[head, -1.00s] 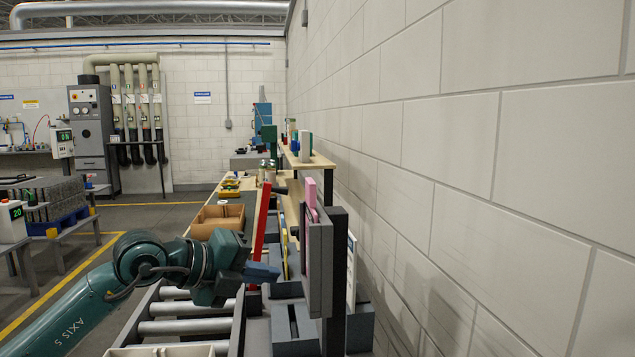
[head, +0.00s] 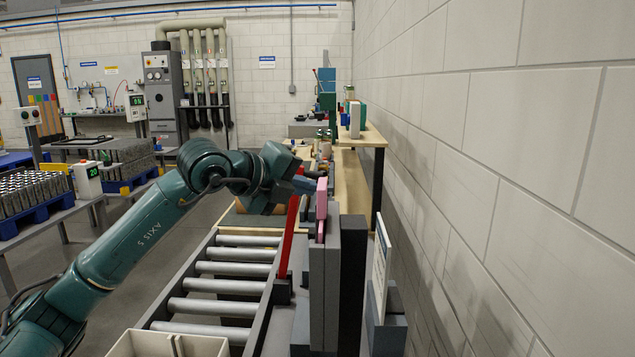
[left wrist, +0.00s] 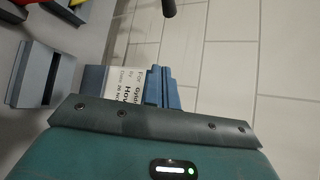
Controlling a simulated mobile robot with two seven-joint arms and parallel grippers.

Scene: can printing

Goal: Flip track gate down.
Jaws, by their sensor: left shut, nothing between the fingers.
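The red bar (head: 289,236), which I take to be the track gate, stands nearly upright with a slight tilt at the right side of the roller track (head: 230,268). My left gripper (head: 304,184) is at the height of its upper end, with its blue fingers shut and empty. I cannot tell whether the fingers touch the bar. In the left wrist view the shut fingers (left wrist: 163,88) point past the gripper's teal body towards the wall. My right gripper is not in view.
Tall grey panels (head: 331,260) and a pink block (head: 321,198) stand just right of the bar. A white card (head: 381,265) in a grey stand and the block wall (head: 520,200) lie further right. A cream bin (head: 165,345) is at the near end of the track.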

